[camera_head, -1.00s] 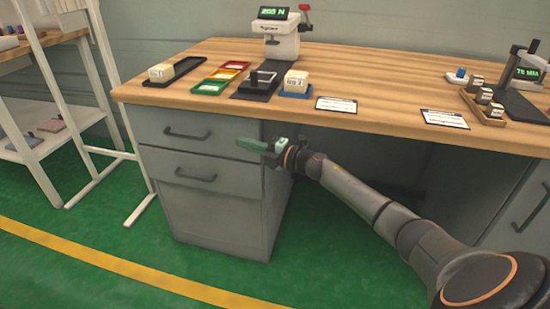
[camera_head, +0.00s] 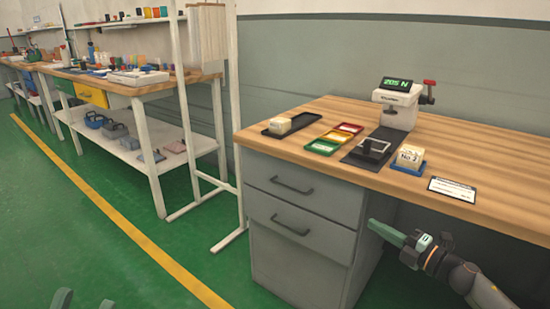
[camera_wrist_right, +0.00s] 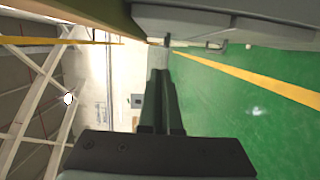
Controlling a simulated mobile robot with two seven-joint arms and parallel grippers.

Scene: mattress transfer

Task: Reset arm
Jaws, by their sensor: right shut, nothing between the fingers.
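My right gripper (camera_head: 388,233) is shut and empty, in front of the grey drawer cabinet and below the edge of the wooden workbench (camera_head: 480,205). In the right wrist view its closed fingers (camera_wrist_right: 161,100) point away from the camera with nothing between them. My left gripper (camera_head: 84,302) shows only as two green fingertips at the bottom left edge. They stand apart, with nothing seen between them; the rest is out of frame.
The grey drawer cabinet (camera_head: 300,240) stands under the bench. On top are a black tray (camera_head: 305,121) and blue tray (camera_head: 411,167), each with a cream block, and a force tester (camera_head: 397,100). White-framed shelving (camera_head: 150,140) stands left. Green floor between is clear.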

